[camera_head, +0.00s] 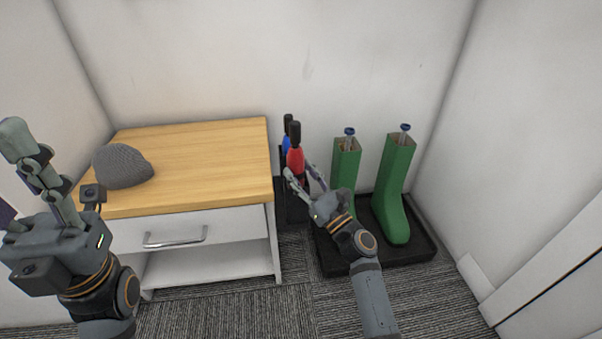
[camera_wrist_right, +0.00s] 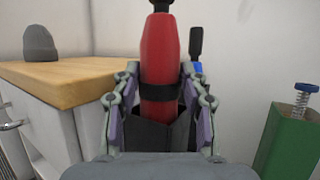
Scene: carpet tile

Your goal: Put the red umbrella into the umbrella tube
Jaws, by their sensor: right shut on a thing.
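The red umbrella (camera_head: 295,160) stands upright with its black handle on top, beside the cabinet's right side. It also shows in the right wrist view (camera_wrist_right: 160,55), with a black band around its lower part. My right gripper (camera_head: 299,175) is shut on it. The black umbrella tube (camera_wrist_right: 150,136) shows between the fingers in the wrist view. The umbrella's lower part passes behind the tube's front rim, and its tip is hidden. A blue umbrella (camera_head: 286,142) stands just behind. My left gripper (camera_head: 14,176) is open and empty at the far left.
The wood-topped cabinet (camera_head: 215,160) bears a grey knit hat (camera_head: 122,166). Two green boots (camera_head: 393,190) with boot shapers stand on a black tray (camera_head: 335,262) to the right of the tube. Walls close the back and sides. The carpet in front is clear.

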